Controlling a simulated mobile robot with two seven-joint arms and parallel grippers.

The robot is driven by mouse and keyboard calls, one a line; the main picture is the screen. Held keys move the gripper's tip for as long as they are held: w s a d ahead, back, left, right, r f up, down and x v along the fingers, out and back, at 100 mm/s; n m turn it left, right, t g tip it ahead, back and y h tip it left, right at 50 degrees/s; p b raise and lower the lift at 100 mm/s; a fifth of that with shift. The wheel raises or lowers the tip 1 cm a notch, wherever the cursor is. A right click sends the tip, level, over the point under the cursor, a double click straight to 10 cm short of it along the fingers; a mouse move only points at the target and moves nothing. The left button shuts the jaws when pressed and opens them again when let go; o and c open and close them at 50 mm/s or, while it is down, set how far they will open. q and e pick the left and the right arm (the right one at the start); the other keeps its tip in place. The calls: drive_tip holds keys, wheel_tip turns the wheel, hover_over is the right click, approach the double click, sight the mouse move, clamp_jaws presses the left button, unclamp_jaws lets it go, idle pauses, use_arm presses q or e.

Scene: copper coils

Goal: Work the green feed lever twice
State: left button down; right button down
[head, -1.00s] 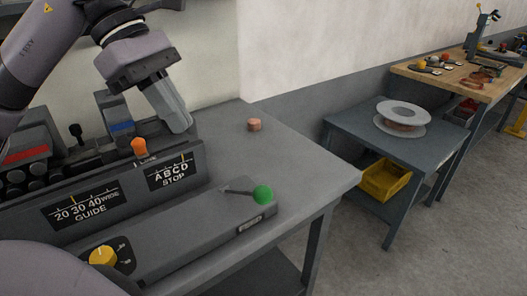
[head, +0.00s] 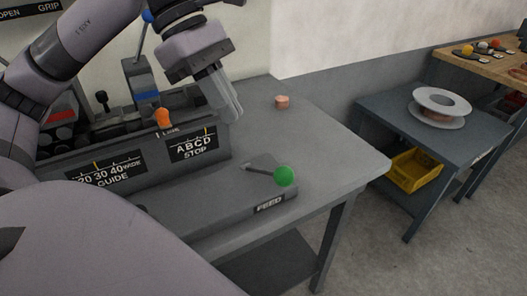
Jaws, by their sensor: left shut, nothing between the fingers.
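The green feed lever (head: 284,176) has a round green knob on a short grey rod. It lies low over the grey panel, above the FEED label (head: 270,203). My left gripper (head: 234,112) is shut and empty. It hangs above and left of the green knob in the picture, in front of the wall and over the far part of the bench, apart from the lever. My right gripper is not in view.
An orange knob (head: 163,118) and a blue-topped lever stand left of my gripper. A small copper piece (head: 282,101) sits on the bench (head: 330,148). A side table (head: 440,120) holds a spool (head: 440,105), with a yellow bin (head: 414,170) below.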

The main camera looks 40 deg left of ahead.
use_arm(q)
drive_tip(key=d+r+x, duration=0.1)
drive_tip(key=x, duration=0.8)
drive_tip(key=shift+d+p, duration=0.3)
drive_tip(key=shift+d, duration=0.15)
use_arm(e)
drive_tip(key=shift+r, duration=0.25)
use_arm(q)
drive_tip(key=shift+w+f, duration=0.1)
drive_tip(key=shift+w, duration=0.05)
drive_tip(key=shift+f, duration=0.1)
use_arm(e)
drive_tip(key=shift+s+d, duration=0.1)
